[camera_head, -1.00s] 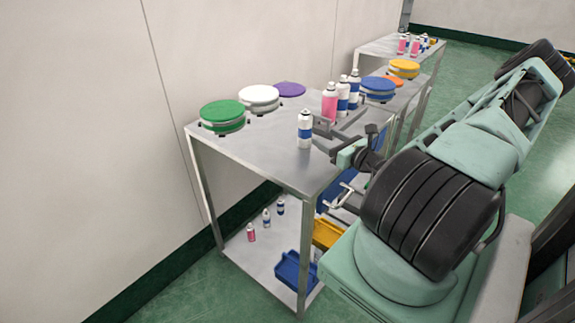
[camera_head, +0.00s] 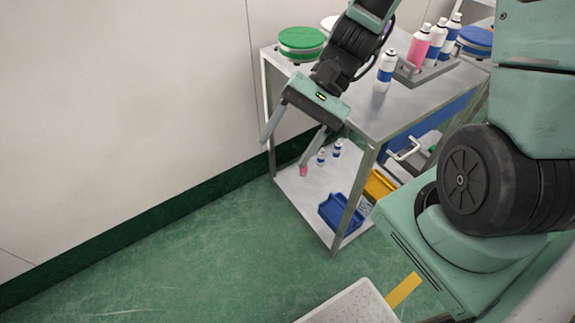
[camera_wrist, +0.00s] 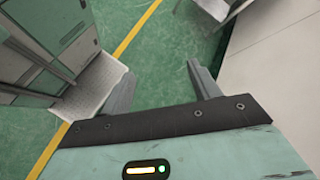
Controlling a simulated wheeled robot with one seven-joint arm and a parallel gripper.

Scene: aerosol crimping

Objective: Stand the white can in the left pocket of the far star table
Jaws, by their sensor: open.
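A white can with a blue band (camera_head: 385,71) stands upright on the near steel table (camera_head: 400,104), beside a grey rack (camera_head: 425,72). The rack holds a pink can (camera_head: 419,46) and white-and-blue cans (camera_head: 436,45); I cannot tell which white can the task means. My gripper (camera_head: 286,152) is open and empty, pointing down in front of the table's left end. Its two spread fingers also show in the wrist view (camera_wrist: 160,70), with green floor between them.
A green round disc (camera_head: 302,40) and a blue one (camera_head: 476,38) sit on the tabletop. The lower shelf (camera_head: 300,190) carries small cans (camera_head: 320,157), a blue bin (camera_head: 340,212) and a yellow bin (camera_head: 379,185). Green floor (camera_head: 190,260) is open at the left.

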